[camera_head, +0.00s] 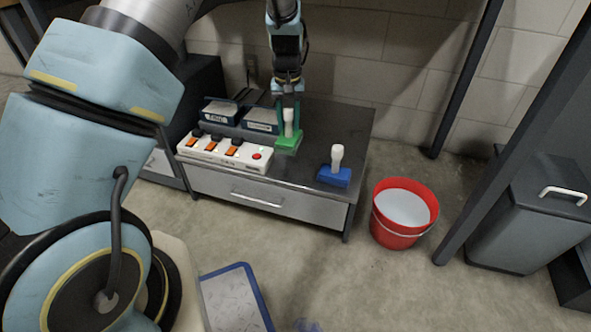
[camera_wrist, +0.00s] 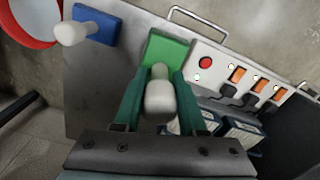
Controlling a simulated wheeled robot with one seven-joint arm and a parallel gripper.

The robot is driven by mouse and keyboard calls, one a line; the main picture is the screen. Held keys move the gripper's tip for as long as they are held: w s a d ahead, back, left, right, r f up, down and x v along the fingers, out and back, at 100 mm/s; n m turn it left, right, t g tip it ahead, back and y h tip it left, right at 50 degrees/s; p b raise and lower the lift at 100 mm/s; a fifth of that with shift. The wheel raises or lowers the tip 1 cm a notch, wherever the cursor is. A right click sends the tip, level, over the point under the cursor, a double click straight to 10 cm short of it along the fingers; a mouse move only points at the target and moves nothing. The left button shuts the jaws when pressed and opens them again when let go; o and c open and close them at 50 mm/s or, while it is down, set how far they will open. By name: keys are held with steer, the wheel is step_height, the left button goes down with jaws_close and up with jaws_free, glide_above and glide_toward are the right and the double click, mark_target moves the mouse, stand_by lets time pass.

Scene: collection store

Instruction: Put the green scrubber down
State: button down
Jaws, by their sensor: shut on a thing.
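The green scrubber (camera_head: 287,141) has a green block and an upright white handle. It is at the dark top of the low cabinet (camera_head: 340,120), just right of the white power strip. My gripper (camera_head: 289,108) is above it, fingers shut on the white handle. In the wrist view my gripper (camera_wrist: 155,100) has its green fingers on both sides of the handle, and the green block (camera_wrist: 164,50) shows beyond them. I cannot tell whether the block touches the cabinet top.
A blue scrubber (camera_head: 335,174) with a white handle stands near the cabinet's front right. The power strip (camera_head: 222,153) and two dark boxes (camera_head: 260,120) are to the left. A red bucket (camera_head: 402,212) stands on the floor at right. The back right of the cabinet top is clear.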

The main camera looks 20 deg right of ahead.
steer(key=shift+s+d, duration=0.35)
steer(key=shift+d, duration=0.35)
steer(key=shift+s+d+f, duration=0.15)
steer(key=shift+d+f, duration=0.05)
steer(key=shift+f, duration=0.1)
step_height(320, 180, down, 10)
steer(key=b, duration=0.3)
steer(key=shift+r+b, duration=0.25)
steer(key=shift+b, duration=0.15)
steer(key=shift+c, duration=2.3)
jaws_free()
steer(key=shift+f, duration=0.1)
